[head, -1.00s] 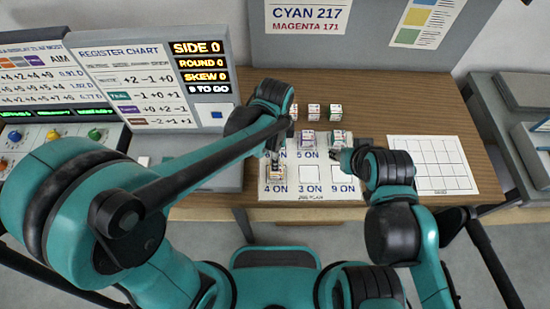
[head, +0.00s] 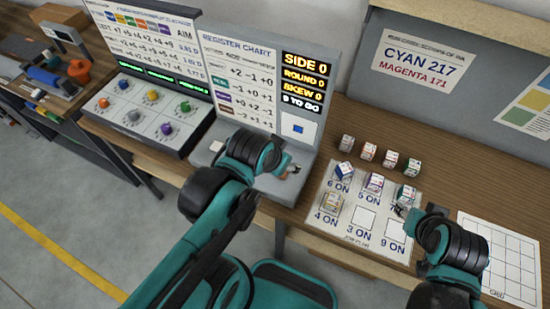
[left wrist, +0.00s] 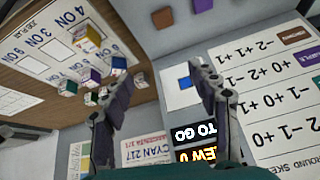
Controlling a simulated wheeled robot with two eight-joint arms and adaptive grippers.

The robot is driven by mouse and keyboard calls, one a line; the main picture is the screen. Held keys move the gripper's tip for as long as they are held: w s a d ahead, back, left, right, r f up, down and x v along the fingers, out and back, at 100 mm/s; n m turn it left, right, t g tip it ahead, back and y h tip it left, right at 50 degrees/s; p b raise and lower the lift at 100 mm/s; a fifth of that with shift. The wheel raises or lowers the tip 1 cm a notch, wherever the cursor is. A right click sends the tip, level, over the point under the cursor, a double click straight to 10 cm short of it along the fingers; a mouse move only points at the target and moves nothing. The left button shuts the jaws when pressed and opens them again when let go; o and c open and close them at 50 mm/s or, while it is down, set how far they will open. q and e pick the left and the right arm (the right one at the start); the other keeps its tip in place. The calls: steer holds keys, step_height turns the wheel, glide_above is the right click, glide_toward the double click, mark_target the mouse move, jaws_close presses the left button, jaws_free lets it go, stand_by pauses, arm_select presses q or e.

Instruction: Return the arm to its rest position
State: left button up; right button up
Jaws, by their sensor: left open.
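My left gripper (head: 292,170) is open and empty over the base of the register console (head: 262,183), left of the job plan mat (head: 350,241). Its two spread fingers also show in the left wrist view (left wrist: 165,92), with nothing held between them. My right gripper (head: 402,211) is at the mat's right side, close to a teal-marked ink unit (head: 406,194); whether it touches the unit or is shut cannot be told. On the mat a blue unit (head: 344,170) sits tilted, a purple unit (head: 373,182) sits in the middle, and a yellow-marked unit (head: 332,202) is at "4 ON".
Several more units (head: 368,151) stand in a row behind the mat. A white grid sheet (head: 500,258) lies at the right. A knob panel (head: 150,112) is left of the console. A grey board (head: 455,85) stands at the back. Floor at left is clear.

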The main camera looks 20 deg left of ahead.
arm_select(q)
steer(key=shift+s+a+r+n+t, duration=0.1)
steer(key=shift+s+a+n+t, duration=0.1)
steer(key=shift+a+n, duration=0.3)
steer(key=shift+s+a+n+t, duration=0.2)
steer(key=shift+a+n, duration=0.2)
steer(key=shift+n, duration=0.1)
